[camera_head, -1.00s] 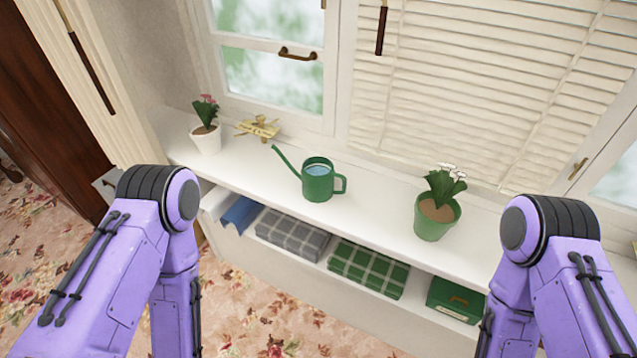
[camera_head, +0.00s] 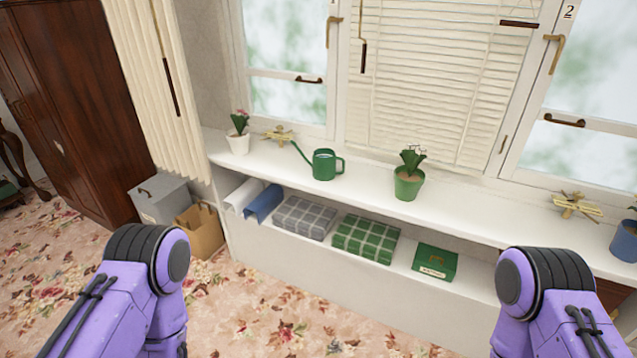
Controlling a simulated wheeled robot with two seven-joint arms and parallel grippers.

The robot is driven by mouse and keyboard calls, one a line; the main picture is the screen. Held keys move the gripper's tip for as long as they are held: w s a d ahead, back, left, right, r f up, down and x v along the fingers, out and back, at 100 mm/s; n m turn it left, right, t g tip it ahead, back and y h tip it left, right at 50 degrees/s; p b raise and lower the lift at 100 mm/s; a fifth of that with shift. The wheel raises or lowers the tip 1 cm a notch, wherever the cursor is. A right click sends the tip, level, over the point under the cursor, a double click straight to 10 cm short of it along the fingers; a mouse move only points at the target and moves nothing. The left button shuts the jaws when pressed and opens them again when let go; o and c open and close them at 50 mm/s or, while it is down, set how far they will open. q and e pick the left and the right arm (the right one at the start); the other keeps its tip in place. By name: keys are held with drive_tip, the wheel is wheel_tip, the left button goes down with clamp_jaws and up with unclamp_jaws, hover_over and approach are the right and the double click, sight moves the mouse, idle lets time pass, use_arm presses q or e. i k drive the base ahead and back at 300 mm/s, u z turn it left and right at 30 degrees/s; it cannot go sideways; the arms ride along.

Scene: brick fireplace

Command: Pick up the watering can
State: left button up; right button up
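The green watering can (camera_head: 324,165) stands upright on the white window shelf (camera_head: 290,160). Its spout points up to the left and its handle is on the right. Nothing touches it. My purple left and right arms show at the lower left and lower right, in front of the shelf and well apart from the can. Both of my grippers are out of view below the picture.
On the shelf, a white flower pot (camera_head: 238,145) stands left of the can and a green flower pot (camera_head: 407,184) right. Folded checked cloths (camera_head: 366,239) and a green box (camera_head: 434,262) lie on the lower level. Floor before the shelf is clear.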

sight(324, 165)
drive_tip(key=z, duration=0.7)
drive_tip(key=i, duration=1.4)
drive_tip(key=u, duration=0.25)
